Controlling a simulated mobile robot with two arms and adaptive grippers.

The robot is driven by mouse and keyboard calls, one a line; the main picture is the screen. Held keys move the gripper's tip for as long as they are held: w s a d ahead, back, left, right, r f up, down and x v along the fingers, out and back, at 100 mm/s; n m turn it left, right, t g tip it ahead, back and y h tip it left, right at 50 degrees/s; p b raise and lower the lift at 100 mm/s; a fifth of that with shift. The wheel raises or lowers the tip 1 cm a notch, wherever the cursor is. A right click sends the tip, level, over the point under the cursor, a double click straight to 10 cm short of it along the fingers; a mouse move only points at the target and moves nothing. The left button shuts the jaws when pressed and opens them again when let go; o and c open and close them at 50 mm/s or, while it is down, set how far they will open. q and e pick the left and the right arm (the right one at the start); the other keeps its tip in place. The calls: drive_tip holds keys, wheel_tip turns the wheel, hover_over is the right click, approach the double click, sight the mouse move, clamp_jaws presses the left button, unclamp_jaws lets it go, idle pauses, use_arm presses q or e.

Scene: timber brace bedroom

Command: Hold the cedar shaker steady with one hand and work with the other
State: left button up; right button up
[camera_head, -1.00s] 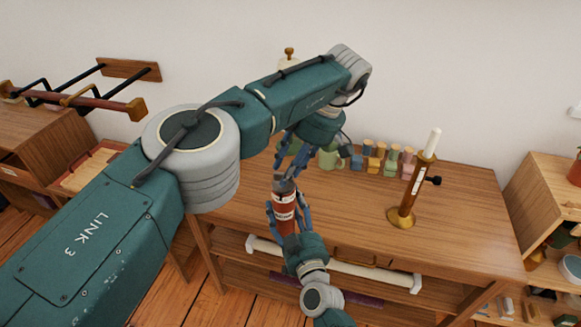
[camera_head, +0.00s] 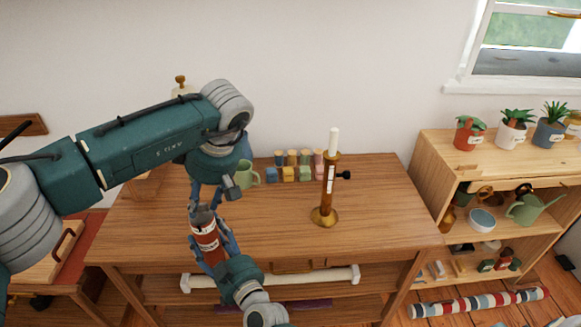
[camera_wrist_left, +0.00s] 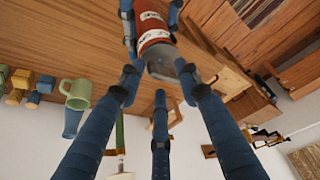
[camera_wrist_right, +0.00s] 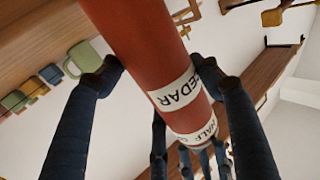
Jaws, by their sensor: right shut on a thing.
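The cedar shaker (camera_head: 207,238) is a red cylinder with white labels and a grey top. It is held tilted above the front of the wooden table (camera_head: 280,227). My right gripper (camera_head: 212,246) is shut around its body; the right wrist view shows the shaker (camera_wrist_right: 140,50) between the fingers, with part of the label reading CEDAR. My left gripper (camera_head: 212,192) is just above the grey top with its fingers spread. In the left wrist view the shaker's top (camera_wrist_left: 163,63) lies near the left fingertips, and I see no clear grip on it.
A brass candlestick (camera_head: 325,214) with a white candle stands on the table, right of the grippers. A green mug (camera_head: 245,176) and several small coloured jars (camera_head: 289,174) stand behind. A shelf (camera_head: 440,160) with potted plants is at right. The tabletop's right end is clear.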

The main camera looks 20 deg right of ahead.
use_arm(q)
drive_tip(key=m, duration=0.2)
drive_tip(key=m+t+h, duration=0.1)
drive_tip(key=m, duration=0.1)
drive_tip(key=shift+s+a, duration=0.25)
drive_tip(key=shift+a, duration=0.05)
drive_tip(key=m+h, duration=0.1)
drive_tip(key=m, duration=0.3)
drive_tip(key=shift+s+a+h, duration=0.1)
drive_tip(key=shift+a+h, duration=0.1)
drive_tip(key=shift+h, duration=0.2)
drive_tip(key=v, duration=1.1)
drive_tip(key=s+d+f+n+g+h, duration=0.2)
drive_tip(key=s+d+n+h, duration=0.1)
drive_tip(key=d, duration=0.3)
drive_tip(key=s+d+f+n+g+h, duration=0.2)
drive_tip(key=s+d+n+g+h, duration=0.15)
drive_tip(key=d, duration=0.25)
drive_tip(key=w+d+r+n+h, duration=0.3)
drive_tip(key=d+n+h, duration=0.3)
drive_tip(key=n, duration=0.5)
drive_tip(key=shift+w+d+h, duration=0.2)
drive_tip(key=shift+d+h, duration=0.2)
drive_tip(key=shift+h, duration=0.65)
drive_tip(key=shift+g, duration=0.25)
